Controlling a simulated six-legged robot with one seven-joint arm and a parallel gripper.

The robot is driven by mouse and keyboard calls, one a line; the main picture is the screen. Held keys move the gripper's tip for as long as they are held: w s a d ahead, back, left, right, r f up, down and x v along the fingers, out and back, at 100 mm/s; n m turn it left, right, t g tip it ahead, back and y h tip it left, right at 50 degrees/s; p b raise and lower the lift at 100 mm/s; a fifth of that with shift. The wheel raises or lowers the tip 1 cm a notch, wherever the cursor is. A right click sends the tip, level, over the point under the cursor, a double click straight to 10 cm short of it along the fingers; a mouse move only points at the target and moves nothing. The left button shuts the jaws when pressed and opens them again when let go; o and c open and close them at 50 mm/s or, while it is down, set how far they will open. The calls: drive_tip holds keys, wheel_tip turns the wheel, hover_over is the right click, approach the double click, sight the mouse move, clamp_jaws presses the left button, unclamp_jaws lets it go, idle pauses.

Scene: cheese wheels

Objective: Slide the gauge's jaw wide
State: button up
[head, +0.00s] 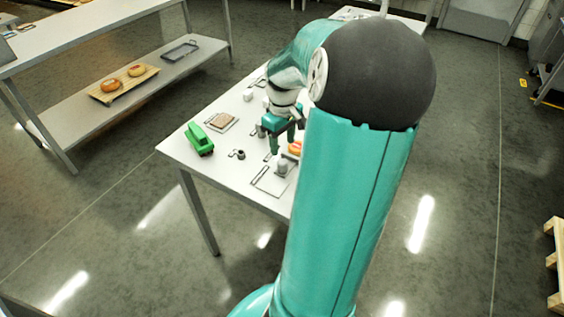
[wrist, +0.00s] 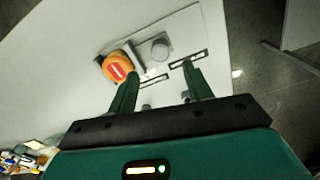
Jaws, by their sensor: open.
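What looks like the gauge is a pale grey plate (wrist: 183,32) with a grey round knob (wrist: 160,49) and a grey upright bar beside an orange cheese wheel (wrist: 118,67) with a red label. The knob also shows in the head view (head: 283,168), near the table's front edge. Which part is the sliding jaw I cannot tell. My gripper (wrist: 160,70) is open, its two fingers apart with nothing visible between them. In the head view my gripper (head: 283,144) hangs over the table, close to the cheese wheel (head: 295,147), which my arm partly hides.
Dark rectangular outlines (wrist: 187,59) lie near the knob.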

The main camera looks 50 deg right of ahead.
sight(282, 162)
wheel_tip(282, 162, down, 9)
drive_tip(key=shift+r, duration=0.1)
idle(0.3)
drive_tip(key=shift+a, duration=0.1)
clamp_jaws()
